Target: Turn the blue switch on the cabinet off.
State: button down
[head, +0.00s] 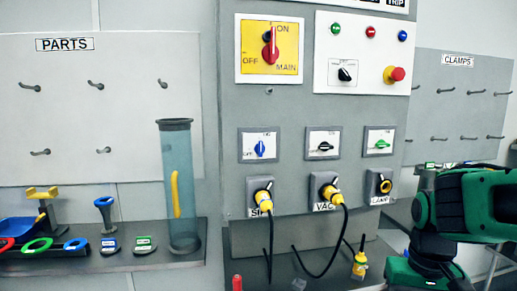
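The blue switch (260,149) sits on a small grey-framed plate at the left of a row of three on the grey cabinet (306,108). Its handle stands about upright; the tiny label above it is too small to read. The black switch (325,147) in the middle and the green switch (381,145) at the right have handles lying roughly level. Nothing touches the blue switch. My green and black arm shows at the right edge, apart from the cabinet's switches; my gripper does not show.
Above is a red main switch (270,52) with its handle upright towards ON. Yellow plugs (262,196) with black cables sit in sockets below the switches. A tall clear tube (180,190) stands on the left shelf (120,262). The space before the switches is clear.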

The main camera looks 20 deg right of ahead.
aim_at(260, 148)
jog(key=z, duration=1.75)
jog(key=k, duration=1.2)
jog(key=u, duration=0.5)
jog(key=i, duration=1)
